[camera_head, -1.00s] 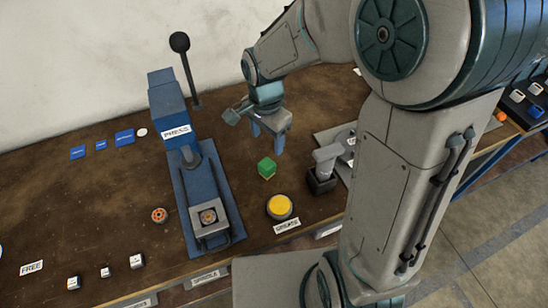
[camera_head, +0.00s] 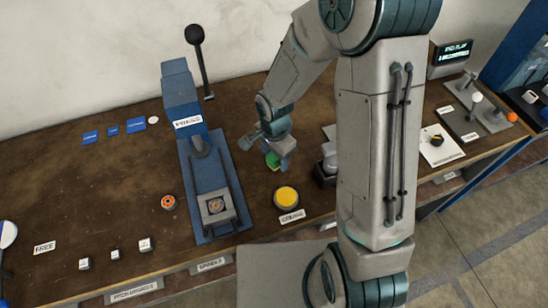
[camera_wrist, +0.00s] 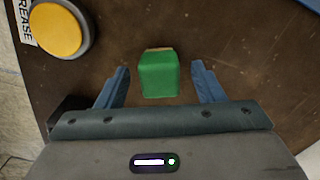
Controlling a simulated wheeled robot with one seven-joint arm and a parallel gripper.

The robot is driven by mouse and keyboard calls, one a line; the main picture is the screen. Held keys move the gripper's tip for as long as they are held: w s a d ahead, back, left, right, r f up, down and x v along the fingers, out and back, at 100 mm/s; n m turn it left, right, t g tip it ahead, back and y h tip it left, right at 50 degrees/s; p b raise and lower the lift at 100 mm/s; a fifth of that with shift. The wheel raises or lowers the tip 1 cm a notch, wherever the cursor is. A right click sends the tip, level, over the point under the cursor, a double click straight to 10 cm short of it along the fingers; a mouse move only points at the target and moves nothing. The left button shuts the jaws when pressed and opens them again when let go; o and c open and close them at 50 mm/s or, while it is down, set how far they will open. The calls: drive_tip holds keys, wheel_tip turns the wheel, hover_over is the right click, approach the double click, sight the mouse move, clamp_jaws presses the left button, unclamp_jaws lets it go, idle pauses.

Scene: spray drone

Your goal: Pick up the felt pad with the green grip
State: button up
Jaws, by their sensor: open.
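The felt pad's green grip (camera_wrist: 158,76) is a green block in the wrist view, with a thin tan edge showing at its far side. It stands on the brown bench between the two blue fingers of my gripper (camera_wrist: 160,88), with a gap on each side. My gripper is open and holds nothing. In the head view the green grip (camera_head: 272,160) is partly hidden by my gripper (camera_head: 280,160), which is low over the bench around it.
A yellow button (camera_head: 286,197) sits close by, in front of the green grip. The blue press (camera_head: 208,190) stands to the left. A dark block with a grey top (camera_head: 327,165) is on the right. An orange round part (camera_head: 168,202) lies left of the press.

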drive_tip(key=shift+f, duration=1)
drive_tip(key=c, duration=1.1)
drive_tip(key=shift+c, duration=0.2)
wheel_tip(320, 180, up, 10)
drive_tip(key=shift+r+b, duration=0.1)
drive_tip(key=shift+b, duration=0.3)
drive_tip(key=o, duration=0.3)
drive_tip(key=shift+c, duration=0.6)
